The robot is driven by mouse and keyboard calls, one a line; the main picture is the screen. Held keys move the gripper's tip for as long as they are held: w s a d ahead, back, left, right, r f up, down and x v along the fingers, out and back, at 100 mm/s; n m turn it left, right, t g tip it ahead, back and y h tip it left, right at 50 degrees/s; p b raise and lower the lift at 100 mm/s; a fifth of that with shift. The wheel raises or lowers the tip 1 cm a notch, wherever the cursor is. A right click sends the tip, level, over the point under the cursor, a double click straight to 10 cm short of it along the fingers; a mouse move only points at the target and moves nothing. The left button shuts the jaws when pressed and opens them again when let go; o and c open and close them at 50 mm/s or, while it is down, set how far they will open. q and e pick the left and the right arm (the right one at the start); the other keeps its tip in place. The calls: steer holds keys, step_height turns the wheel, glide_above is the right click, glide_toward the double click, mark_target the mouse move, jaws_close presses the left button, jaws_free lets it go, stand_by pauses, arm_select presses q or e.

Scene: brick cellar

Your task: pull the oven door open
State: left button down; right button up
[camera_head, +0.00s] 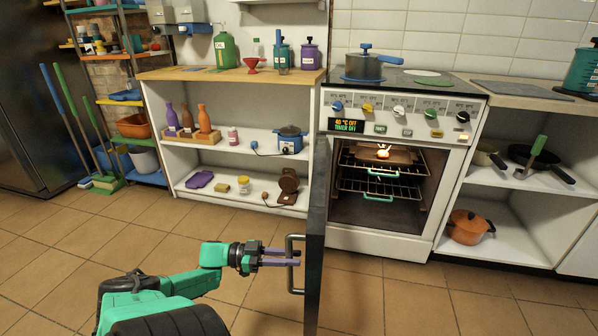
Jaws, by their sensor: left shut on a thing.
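The oven (400,232) stands at centre right in the head view. Its dark door (316,250) is swung wide open on its left side and is seen nearly edge-on, sticking out toward me. The lit oven inside shows wire racks (385,190). The door's metal handle (290,264) is on the door's left-hand face. My left gripper (292,257) reaches in from the left, its purple fingers shut on the handle. My right gripper is not in view.
White shelves (160,130) with bottles and jars stand left of the oven. A shelf unit on the right holds pans and an orange pot (467,227). A blue-grey pot (366,67) sits on the hob. The tiled floor in front is clear.

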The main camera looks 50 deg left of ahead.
arm_select(q)
steer(key=shift+s+a+f, duration=0.1)
steer(key=shift+s+a, duration=0.25)
steer(key=c, duration=0.7)
jaws_free()
steer(key=shift+c, duration=0.2)
